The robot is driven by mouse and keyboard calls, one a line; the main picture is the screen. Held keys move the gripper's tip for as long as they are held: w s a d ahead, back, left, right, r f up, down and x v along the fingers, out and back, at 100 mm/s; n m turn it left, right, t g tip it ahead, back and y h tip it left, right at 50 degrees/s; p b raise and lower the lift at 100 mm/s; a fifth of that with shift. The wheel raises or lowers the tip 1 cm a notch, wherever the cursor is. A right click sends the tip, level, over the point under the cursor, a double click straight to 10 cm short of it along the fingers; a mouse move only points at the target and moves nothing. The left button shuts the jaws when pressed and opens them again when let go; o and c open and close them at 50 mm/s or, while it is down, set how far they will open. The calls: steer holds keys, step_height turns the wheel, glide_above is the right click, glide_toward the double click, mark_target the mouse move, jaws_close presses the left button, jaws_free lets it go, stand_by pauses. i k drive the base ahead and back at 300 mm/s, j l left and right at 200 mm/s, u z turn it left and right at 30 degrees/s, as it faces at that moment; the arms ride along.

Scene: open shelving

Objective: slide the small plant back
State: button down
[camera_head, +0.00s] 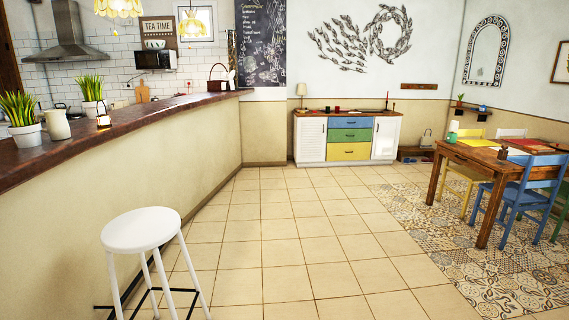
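Two green spiky plants in white pots stand upright on the wooden counter at the left: a nearer one (22,120) by the picture's left edge and one farther along (91,96). A much smaller plant (460,99) sits on a little wall shelf (471,108) at the far right. I cannot tell which of these the task names. My gripper is not in view.
A white jug (57,123) and a small lantern (103,115) stand near the counter plants. A white stool (141,230) stands before the counter. The central tiled floor (290,225) is clear. A dining table (500,165) with chairs is at right, a sideboard (311,140) at the back.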

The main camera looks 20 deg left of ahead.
mark_target(24, 130)
steer(key=i+u, duration=0.25)
steer(key=i, duration=0.25)
steer(key=i+u, duration=0.25)
steer(key=i, duration=0.25)
steer(key=i+l+u, duration=0.2)
steer(key=i, duration=0.3)
steer(key=i+l+u, duration=0.25)
steer(key=i, duration=0.25)
steer(key=j, duration=0.15)
